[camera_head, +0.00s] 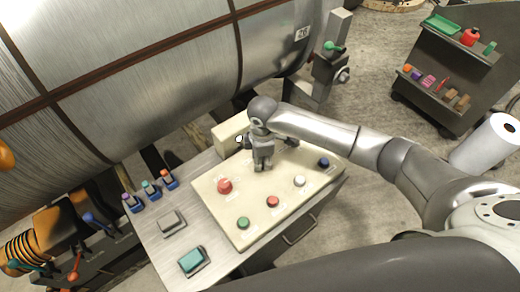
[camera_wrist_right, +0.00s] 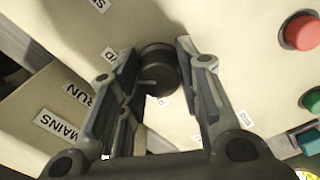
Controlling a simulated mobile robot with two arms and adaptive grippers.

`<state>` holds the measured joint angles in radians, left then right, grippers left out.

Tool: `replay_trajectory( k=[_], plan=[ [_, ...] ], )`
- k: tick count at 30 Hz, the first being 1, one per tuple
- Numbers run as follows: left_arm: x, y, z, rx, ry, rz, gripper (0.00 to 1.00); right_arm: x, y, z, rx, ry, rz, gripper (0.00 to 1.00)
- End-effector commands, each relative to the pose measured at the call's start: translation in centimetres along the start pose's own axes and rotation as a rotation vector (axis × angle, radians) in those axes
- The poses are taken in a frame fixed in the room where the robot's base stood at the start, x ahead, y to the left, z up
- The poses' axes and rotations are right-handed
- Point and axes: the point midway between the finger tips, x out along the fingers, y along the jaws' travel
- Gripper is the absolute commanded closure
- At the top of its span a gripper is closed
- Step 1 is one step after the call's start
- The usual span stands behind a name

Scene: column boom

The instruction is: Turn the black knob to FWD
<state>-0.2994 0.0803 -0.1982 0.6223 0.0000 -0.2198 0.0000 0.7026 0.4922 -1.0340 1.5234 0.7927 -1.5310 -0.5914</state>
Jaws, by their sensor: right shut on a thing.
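The black knob (camera_wrist_right: 158,72) sits on the cream control panel (camera_wrist_right: 235,45), between the two fingers of my right gripper (camera_wrist_right: 158,62) in the wrist view. A light pointer line shows on the knob's face, toward the lower left. The gripper is shut on the knob. In the head view my right gripper (camera_head: 263,166) points down onto the far part of the panel (camera_head: 245,205) and hides the knob. My left gripper is not in view.
A red mushroom button (camera_head: 225,186) and green (camera_head: 242,222), red (camera_head: 272,201), white (camera_head: 299,181) and blue (camera_head: 324,162) buttons stand on the panel. A cream box (camera_head: 230,131) with RUN and MAINS labels is close to the gripper. A large metal drum (camera_head: 150,60) lies behind.

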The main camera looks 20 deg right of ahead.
Motion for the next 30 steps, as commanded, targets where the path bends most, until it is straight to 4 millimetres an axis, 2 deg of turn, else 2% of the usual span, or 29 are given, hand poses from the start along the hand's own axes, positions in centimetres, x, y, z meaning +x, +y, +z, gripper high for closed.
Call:
replay_trajectory(
  k=[1, 6, 23, 24, 28, 30],
  plan=[
    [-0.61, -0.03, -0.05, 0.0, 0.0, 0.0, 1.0, -0.66, 0.41, -0.35, 0.022, 0.009, 0.012, 0.92],
    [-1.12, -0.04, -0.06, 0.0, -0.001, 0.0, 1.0, -0.56, 0.44, -0.34, 0.08, 0.008, 0.012, 0.92],
    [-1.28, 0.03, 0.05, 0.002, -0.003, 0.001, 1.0, -0.47, 0.58, -0.34, 0.111, 0.007, 0.015, 0.92],
    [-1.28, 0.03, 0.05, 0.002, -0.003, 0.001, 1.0, -0.47, 0.58, -0.34, 0.111, 0.007, 0.015, 0.65],
    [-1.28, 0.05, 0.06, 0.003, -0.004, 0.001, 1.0, -0.39, 0.46, -0.3, 0.11, 0.005, 0.012, 0.48],
    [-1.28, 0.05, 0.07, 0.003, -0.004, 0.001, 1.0, -0.32, 0.38, -0.25, 0.109, 0.004, 0.01, 0.46]
  ],
)
